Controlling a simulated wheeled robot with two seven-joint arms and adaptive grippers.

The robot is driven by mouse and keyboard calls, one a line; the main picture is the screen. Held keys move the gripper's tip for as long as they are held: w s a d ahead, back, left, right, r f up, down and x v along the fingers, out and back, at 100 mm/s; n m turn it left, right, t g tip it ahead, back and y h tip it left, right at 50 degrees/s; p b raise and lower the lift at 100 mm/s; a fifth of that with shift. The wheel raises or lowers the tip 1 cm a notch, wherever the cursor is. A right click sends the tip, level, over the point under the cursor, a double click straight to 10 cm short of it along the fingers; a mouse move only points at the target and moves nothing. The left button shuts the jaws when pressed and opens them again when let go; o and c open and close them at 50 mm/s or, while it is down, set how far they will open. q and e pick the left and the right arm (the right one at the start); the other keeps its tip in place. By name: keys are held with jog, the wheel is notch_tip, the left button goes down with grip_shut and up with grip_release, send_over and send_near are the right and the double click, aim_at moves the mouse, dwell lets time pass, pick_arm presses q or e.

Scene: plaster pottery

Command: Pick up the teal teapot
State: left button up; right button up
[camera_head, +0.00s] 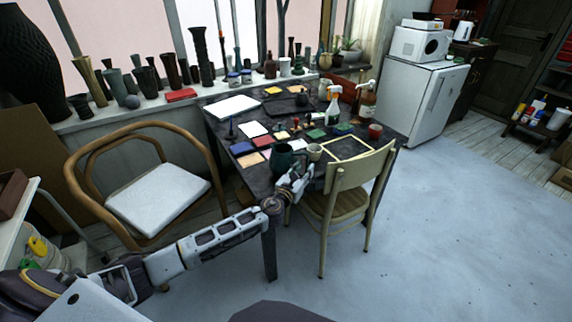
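A dark teal teapot (281,157) stands near the front edge of the dark table (228,134). My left arm reaches in from the lower left, and its white and grey gripper (300,177) is at the table's front edge, just below and right of the teapot. The gripper overlaps the teapot's lower right side in the picture. I cannot tell whether they touch. The fingers are too small to tell open from shut. My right gripper is not in view.
A small beige cup (314,152) stands close to the right of the teapot. A wooden chair (352,188) is tucked at the table's front right, and an armchair with a white cushion (158,193) stands left. Coloured tiles, bottles and a red-brown pot (375,131) crowd the table.

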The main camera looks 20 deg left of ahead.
aim_at(307, 164)
pick_arm(q)
jog(key=shift+w+d+r, duration=0.15)
jog(key=shift+w, duration=1.55)
grip_shut()
jog(key=shift+r, duration=0.1)
